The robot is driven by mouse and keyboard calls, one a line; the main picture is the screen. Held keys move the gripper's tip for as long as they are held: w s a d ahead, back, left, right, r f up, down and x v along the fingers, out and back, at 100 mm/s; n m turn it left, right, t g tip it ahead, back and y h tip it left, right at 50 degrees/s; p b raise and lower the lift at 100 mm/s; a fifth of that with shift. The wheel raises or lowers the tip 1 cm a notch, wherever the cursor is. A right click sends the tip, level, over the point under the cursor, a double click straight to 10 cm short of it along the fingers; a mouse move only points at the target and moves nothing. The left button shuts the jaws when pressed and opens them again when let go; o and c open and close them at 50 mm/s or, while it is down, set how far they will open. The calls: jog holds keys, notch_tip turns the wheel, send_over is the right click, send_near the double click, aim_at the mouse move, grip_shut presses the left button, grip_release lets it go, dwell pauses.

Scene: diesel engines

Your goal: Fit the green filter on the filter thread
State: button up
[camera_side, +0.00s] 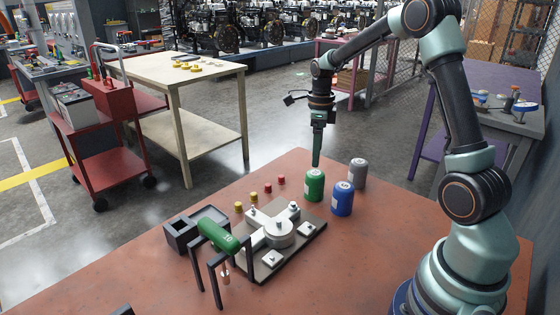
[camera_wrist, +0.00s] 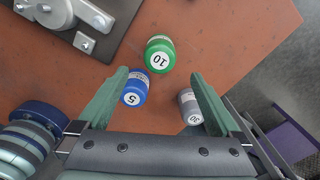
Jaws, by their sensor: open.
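A green filter (camera_side: 314,185) stands upright on the red-brown table. It shows in the wrist view (camera_wrist: 160,54) with a white "10" label, beyond my fingertips. My gripper (camera_side: 317,160) points down just above it in the side view. In the wrist view my gripper (camera_wrist: 158,76) has its fingers wide apart with nothing held between them. A grey plate with a metal fixture (camera_side: 280,233) lies left of the filter. It has a round disc and several upright studs; I cannot tell which is the filter thread. Part of it shows at the wrist view's upper left (camera_wrist: 85,25).
A blue filter (camera_side: 342,199) and a grey filter (camera_side: 358,172) stand close by on the right. A green cylinder (camera_side: 217,235) lies across a dark rack beside a black box (camera_side: 180,235). Small yellow and red caps (camera_side: 267,187) stand behind the plate.

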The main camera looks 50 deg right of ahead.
aim_at(315, 173)
jog(key=shift+f, duration=4.35)
grip_shut()
jog(key=shift+r, duration=0.15)
jog(key=shift+r, duration=2.4)
